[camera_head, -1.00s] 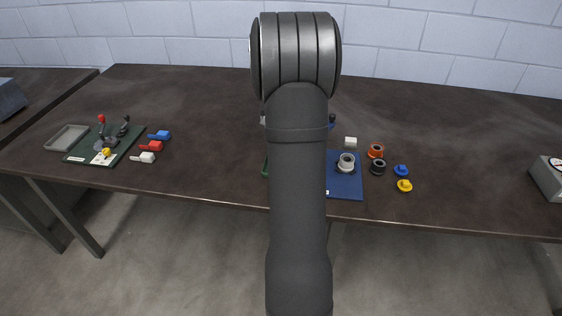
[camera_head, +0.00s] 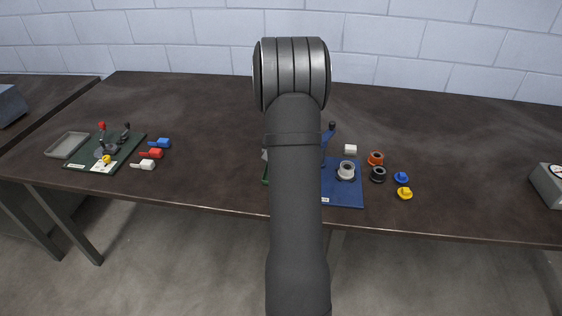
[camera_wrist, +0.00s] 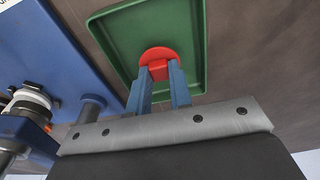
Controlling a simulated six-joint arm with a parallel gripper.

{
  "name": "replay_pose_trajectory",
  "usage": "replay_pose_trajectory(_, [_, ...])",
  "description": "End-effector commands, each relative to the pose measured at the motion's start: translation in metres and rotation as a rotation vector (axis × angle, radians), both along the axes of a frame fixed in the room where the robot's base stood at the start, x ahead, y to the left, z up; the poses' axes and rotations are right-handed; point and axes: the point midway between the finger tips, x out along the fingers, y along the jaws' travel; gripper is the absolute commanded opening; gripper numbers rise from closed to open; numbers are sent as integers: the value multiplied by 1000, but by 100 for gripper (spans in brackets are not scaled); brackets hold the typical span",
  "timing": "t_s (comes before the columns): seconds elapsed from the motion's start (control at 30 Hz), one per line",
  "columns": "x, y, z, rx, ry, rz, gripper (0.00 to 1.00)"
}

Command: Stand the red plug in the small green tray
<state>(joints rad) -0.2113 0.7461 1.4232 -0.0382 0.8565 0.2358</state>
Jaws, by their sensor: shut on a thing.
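The red plug (camera_wrist: 158,54) is between the two blue fingers of my gripper (camera_wrist: 159,75) in the wrist view; the fingers are shut on its narrow grip. Its round red flange shows beyond the fingertips. The small green tray (camera_wrist: 193,45) lies behind the plug, and the plug appears over the tray's floor. I cannot tell whether the plug touches the tray. In the head view my arm hides the plug and the gripper, and only a sliver of the green tray (camera_head: 265,172) shows.
A blue board (camera_head: 345,193) with a white-grey fitting (camera_head: 346,170) stands right of the tray. Orange (camera_head: 376,158) and black (camera_head: 378,174) rings and blue (camera_head: 401,178) and yellow (camera_head: 405,193) plugs lie further right. A dark green board (camera_head: 125,150) with levers is at left.

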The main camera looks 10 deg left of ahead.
Motion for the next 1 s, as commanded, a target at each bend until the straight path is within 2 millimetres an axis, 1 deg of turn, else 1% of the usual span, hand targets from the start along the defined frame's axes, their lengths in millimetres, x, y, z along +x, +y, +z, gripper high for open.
replay_pose_trajectory(0.03, [0,0,-2,0,1,0,21])
replay_pose_trajectory(0.13, [0,0,-1,0,1,0,40])
replay_pose_trajectory(0.37, [0,0,-1,0,1,0,41])
replay_pose_trajectory(0.47, [0,0,2,0,0,0,41])
replay_pose_trajectory(0.57, [-1,0,13,1,-3,0,41])
replay_pose_trajectory(0.63, [-2,0,25,1,-3,0,41])
replay_pose_trajectory(0.9, [-9,0,83,1,-4,0,41])
replay_pose_trajectory(1.0, [-11,1,100,1,-3,0,41])
